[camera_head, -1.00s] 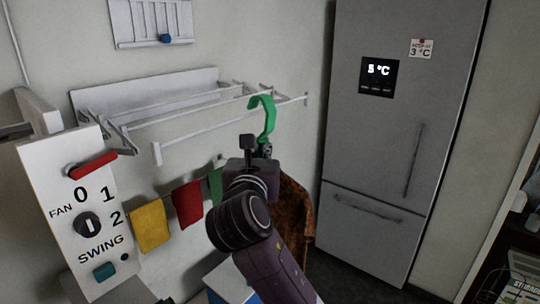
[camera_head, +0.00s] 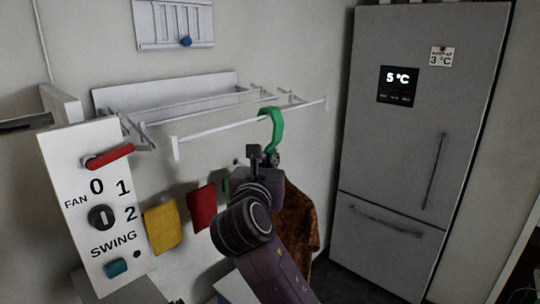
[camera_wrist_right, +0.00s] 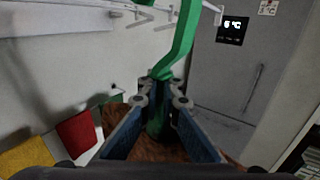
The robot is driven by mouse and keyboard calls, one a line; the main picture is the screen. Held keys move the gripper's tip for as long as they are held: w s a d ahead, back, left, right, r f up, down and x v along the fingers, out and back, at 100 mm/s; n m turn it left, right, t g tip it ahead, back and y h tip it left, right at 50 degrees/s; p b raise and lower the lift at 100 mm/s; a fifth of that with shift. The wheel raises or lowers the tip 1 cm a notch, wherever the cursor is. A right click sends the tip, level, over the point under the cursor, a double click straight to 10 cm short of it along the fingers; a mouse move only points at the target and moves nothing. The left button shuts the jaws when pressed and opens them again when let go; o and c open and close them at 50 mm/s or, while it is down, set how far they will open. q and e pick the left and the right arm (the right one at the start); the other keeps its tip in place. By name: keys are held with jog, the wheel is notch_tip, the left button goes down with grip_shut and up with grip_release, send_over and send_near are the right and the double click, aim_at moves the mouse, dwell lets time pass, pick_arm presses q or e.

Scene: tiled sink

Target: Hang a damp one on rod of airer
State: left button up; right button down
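My right gripper (camera_head: 264,160) is shut on the neck of a green hanger (camera_head: 276,127), below its hook. A mottled brown garment (camera_head: 302,205) hangs from it, partly hidden behind my arm. In the right wrist view the hanger (camera_wrist_right: 181,45) rises between the two fingers (camera_wrist_right: 162,108), with brown cloth below. The white wall airer (camera_head: 165,92) has a front rod (camera_head: 225,129). The hook's top overlaps this rod in the head view, slightly above it; I cannot tell whether it is around the rod or in front. My left gripper is not in view.
A fan panel (camera_head: 90,205) with a red lever (camera_head: 110,157) stands at the left. Yellow (camera_head: 163,226) and red (camera_head: 202,207) cloths hang below the airer. A grey fridge (camera_head: 410,160) reading 5 °C stands at the right. The front rod is otherwise bare.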

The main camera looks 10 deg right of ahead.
jog(key=c, duration=2.1)
grip_release()
